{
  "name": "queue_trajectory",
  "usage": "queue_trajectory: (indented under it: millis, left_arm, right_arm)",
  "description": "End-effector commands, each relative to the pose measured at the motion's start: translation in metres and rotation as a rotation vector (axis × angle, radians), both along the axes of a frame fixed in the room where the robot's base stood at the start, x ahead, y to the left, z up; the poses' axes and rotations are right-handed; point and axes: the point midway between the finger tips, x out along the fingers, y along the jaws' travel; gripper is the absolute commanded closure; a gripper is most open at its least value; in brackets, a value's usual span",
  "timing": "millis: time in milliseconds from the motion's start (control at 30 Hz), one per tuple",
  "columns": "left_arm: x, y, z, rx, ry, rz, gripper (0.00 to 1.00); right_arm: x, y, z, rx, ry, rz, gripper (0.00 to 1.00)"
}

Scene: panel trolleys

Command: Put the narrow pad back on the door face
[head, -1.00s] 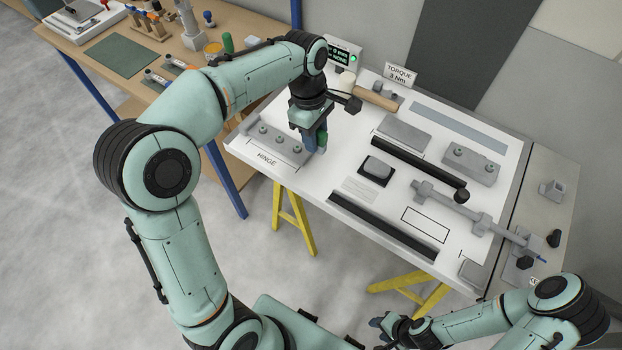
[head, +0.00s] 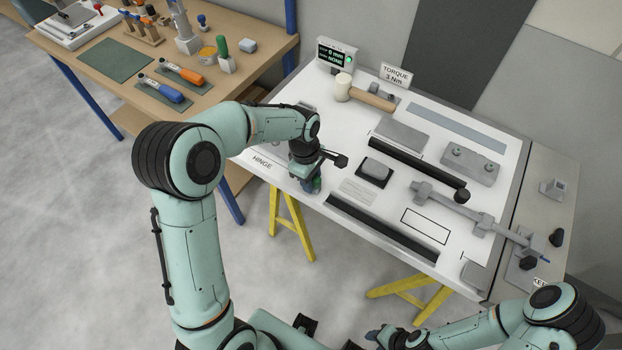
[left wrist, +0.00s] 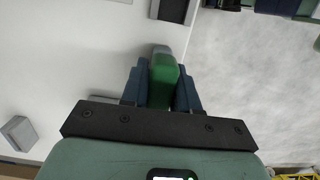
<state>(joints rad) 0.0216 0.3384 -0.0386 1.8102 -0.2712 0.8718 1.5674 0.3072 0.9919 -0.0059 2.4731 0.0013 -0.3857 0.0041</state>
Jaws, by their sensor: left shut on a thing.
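My left gripper (head: 312,184) is low over the front left edge of the white door face (head: 345,208), past the HINGE label. It is shut on a green block with a grey end (left wrist: 163,82), seen between its blue fingers in the left wrist view. I cannot tell for sure that this block is the narrow pad, nor whether it touches the door. A black-outlined empty rectangle (head: 425,224) is on the door at right of centre.
Black bars (head: 388,228) lie along the front and middle of the door. A mallet (head: 365,95), a grey bar with brackets (head: 455,208) and a drilled block (head: 472,164) are also on it. A wooden bench (head: 105,85) with tools stands at the left.

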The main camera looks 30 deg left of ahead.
Motion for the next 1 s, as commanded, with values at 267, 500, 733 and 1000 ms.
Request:
queue_trajectory:
  millis: [267,500,733,1000]
  left_arm:
    - [0.000,0.000,-0.001,0.000,-0.001,0.000,0.99]
    - [0.000,0.000,-0.004,0.000,0.000,0.001,0.45]
    - [0.000,0.000,-0.003,0.000,0.000,0.001,0.45]
    - [0.002,0.004,0.029,0.001,-0.006,0.002,0.45]
  right_arm:
    - [0.000,0.000,0.000,0.000,0.000,0.000,0.57]
    - [-0.001,0.000,-0.002,0.000,0.001,-0.001,0.57]
    - [-0.001,0.000,-0.002,0.000,0.001,0.000,0.57]
    - [0.003,0.000,0.004,0.000,-0.003,0.000,0.57]
